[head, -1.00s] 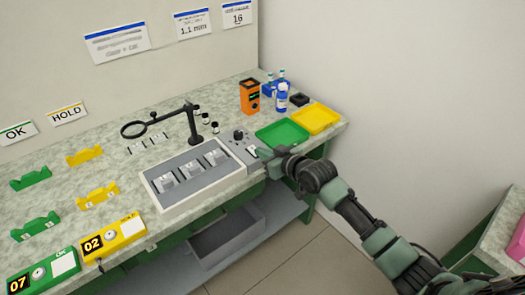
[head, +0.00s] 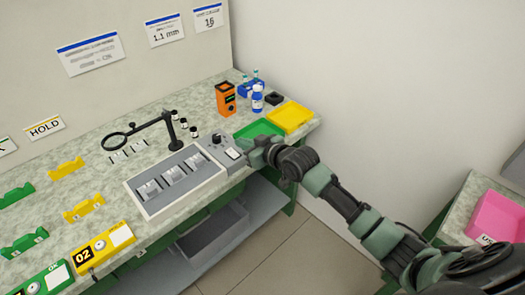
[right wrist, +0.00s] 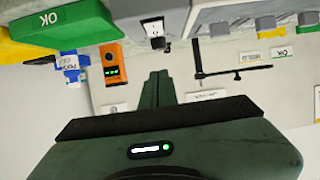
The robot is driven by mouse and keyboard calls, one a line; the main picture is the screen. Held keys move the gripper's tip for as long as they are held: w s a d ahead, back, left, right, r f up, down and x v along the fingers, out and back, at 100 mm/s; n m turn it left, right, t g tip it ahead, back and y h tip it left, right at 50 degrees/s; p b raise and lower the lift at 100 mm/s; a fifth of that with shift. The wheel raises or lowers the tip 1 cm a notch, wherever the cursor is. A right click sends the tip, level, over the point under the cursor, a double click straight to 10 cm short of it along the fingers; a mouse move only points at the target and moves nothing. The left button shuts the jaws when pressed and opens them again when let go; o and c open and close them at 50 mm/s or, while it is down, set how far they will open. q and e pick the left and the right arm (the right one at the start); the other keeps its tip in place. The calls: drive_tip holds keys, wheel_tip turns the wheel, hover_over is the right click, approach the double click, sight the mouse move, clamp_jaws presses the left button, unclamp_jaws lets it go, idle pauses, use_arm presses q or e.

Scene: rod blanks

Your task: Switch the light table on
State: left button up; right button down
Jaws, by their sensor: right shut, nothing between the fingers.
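The light table (head: 150,205) is a pale grey box on the bench, with a dull grey top that shows no glow. Several small metal-looking blocks stand on it. Its right end carries a control panel with a dark knob (head: 216,139) and a small white switch-like piece (head: 234,154). My right gripper (head: 248,150) is shut and empty, just right of this white piece; I cannot tell whether it touches. Its closed fingers (right wrist: 157,88) point toward the panel side in the right wrist view. My left gripper is not in view.
A green tray (head: 258,129) and a yellow tray (head: 290,116) lie just behind my right gripper. An orange device (head: 226,98), a blue bottle (head: 257,100) and a magnifier on a stand (head: 173,130) stand farther back. A pink bin (head: 497,215) is at right.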

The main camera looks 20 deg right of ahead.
drive_tip(key=s+d+b, duration=0.1)
drive_tip(key=s+d, duration=0.2)
drive_tip(key=s, duration=0.5)
drive_tip(key=shift+r, duration=0.1)
drive_tip(key=s+d+f+m+g+h, duration=0.15)
drive_tip(key=s+f, duration=0.25)
drive_tip(key=f, duration=0.7)
drive_tip(key=s+d+f+g+h, duration=0.1)
drive_tip(key=s+d+f+g, duration=0.2)
drive_tip(key=f, duration=0.8)
drive_tip(key=s+d+f+m+g+h, duration=0.15)
drive_tip(key=s+f, duration=0.35)
drive_tip(key=f, duration=0.7)
drive_tip(key=s+f+g, duration=0.2)
drive_tip(key=s+f, duration=1)
drive_tip(key=s, duration=0.3)
drive_tip(key=s+a+f+g, duration=0.2)
drive_tip(key=s+a+f, duration=0.1)
drive_tip(key=s, duration=0.8)
drive_tip(key=s+a+f+n+g, duration=0.1)
drive_tip(key=s+f, duration=0.5)
drive_tip(key=s, duration=0.6)
drive_tip(key=shift+a+g+h, duration=0.4)
drive_tip(key=shift+a+g, duration=0.2)
drive_tip(key=shift+a, duration=0.65)
drive_tip(key=shift+w, duration=0.1)
